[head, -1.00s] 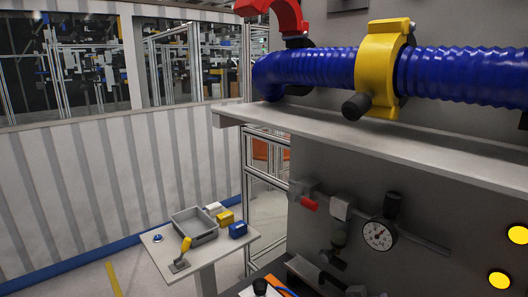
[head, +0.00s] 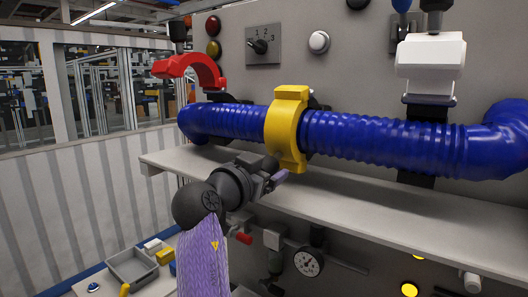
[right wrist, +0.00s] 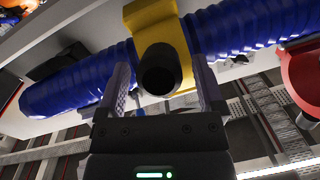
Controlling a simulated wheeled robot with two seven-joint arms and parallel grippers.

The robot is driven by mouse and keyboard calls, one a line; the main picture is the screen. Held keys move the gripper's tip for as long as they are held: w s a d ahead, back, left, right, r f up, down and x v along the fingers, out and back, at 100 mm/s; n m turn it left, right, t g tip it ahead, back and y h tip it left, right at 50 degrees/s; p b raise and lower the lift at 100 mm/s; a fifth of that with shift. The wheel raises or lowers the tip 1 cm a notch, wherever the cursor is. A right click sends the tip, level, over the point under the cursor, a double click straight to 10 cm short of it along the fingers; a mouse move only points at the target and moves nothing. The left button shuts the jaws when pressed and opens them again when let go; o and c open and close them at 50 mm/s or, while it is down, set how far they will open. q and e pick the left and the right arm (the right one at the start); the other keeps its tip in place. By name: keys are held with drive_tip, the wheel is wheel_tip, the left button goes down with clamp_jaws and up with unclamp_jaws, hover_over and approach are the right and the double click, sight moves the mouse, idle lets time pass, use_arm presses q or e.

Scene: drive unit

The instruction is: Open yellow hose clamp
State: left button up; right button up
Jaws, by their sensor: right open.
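The yellow hose clamp (head: 287,130) sits closed around the blue corrugated hose (head: 375,143) above the shelf. In the right wrist view, the clamp (right wrist: 158,25) has a black round knob (right wrist: 160,68) facing the camera. My right gripper (head: 274,178) is at the clamp's lower front in the head view. Its jaws are open, and in the right wrist view the two fingers (right wrist: 164,88) stand on either side of the knob, with visible gaps. The head view mostly hides the knob behind the gripper. My left gripper is not in view.
The grey shelf (head: 400,215) runs just below the hose. A red clamp (head: 190,68) stands open at the hose's left end, and a white clamp (head: 430,55) is at the right. A pressure gauge (head: 308,262) is below the shelf. A side table holds a grey tray (head: 132,266).

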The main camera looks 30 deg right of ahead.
drive_tip(key=shift+w+d, duration=0.35)
drive_tip(key=shift+d, duration=0.2)
clamp_jaws()
